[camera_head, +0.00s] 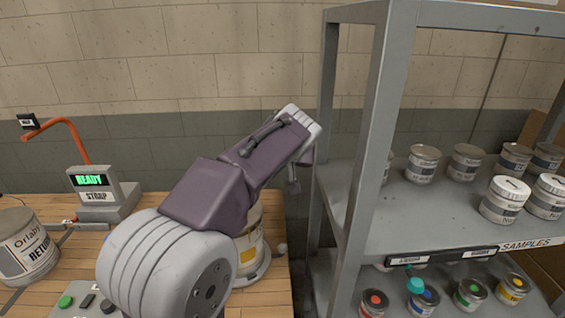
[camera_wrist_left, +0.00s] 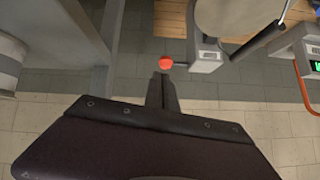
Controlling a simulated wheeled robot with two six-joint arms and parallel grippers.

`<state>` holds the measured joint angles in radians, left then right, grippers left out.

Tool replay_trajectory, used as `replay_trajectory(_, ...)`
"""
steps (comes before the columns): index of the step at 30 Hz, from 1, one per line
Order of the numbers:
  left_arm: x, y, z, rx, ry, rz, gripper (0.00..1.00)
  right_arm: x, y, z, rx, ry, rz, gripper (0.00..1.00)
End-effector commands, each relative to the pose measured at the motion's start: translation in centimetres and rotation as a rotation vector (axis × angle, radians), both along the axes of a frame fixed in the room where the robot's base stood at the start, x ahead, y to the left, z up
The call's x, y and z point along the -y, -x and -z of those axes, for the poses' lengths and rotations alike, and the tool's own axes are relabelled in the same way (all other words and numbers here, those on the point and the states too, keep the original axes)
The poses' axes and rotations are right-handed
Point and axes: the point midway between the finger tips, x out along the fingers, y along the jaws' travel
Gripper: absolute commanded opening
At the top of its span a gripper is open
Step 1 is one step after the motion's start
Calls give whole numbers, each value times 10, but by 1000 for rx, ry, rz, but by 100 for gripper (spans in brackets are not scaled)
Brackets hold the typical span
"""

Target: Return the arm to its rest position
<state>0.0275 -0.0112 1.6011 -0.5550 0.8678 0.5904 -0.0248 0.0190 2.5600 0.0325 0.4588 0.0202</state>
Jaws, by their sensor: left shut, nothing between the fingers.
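My left arm reaches up and to the right across the middle of the head view. Its gripper (camera_head: 293,186) hangs in the air between the wooden bench (camera_head: 150,205) and the grey shelf rack (camera_head: 378,120). In the left wrist view the gripper's fingers (camera_wrist_left: 163,92) are together, with nothing between them. They point toward a red knob (camera_wrist_left: 166,60) beside a small grey unit, apart from it as far as I can tell. My right gripper is out of view.
A labelled "RETURN" can (camera_head: 25,246) and a "READY" display unit (camera_head: 97,194) are at left. A brick wall (camera_head: 150,70) is behind.

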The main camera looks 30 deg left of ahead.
Motion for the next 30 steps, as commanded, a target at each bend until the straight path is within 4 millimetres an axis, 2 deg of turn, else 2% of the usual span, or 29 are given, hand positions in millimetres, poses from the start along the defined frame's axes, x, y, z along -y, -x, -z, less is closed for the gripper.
replay_trajectory(13, 0, 0, 0, 0, 0, 0, 0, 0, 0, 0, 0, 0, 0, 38)
replay_trajectory(15, 5, -1, -1, -12, 0, 11, 0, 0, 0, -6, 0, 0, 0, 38)
replay_trajectory(17, 8, 6, 22, -68, 12, 15, 0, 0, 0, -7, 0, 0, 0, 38)
replay_trajectory(20, 28, 31, 87, -218, 81, 42, 0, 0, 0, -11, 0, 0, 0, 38)
replay_trajectory(21, 40, 48, 119, -292, 115, 69, 0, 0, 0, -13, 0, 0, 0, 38)
replay_trajectory(23, 57, 77, 163, -400, 168, 112, 0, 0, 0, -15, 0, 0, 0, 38)
replay_trajectory(24, 68, 98, 190, -467, 202, 141, 0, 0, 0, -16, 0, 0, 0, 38)
replay_trajectory(27, 92, 153, 242, -601, 281, 204, 0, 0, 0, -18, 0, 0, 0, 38)
replay_trajectory(30, 108, 197, 276, -683, 338, 256, 0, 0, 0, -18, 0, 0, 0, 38)
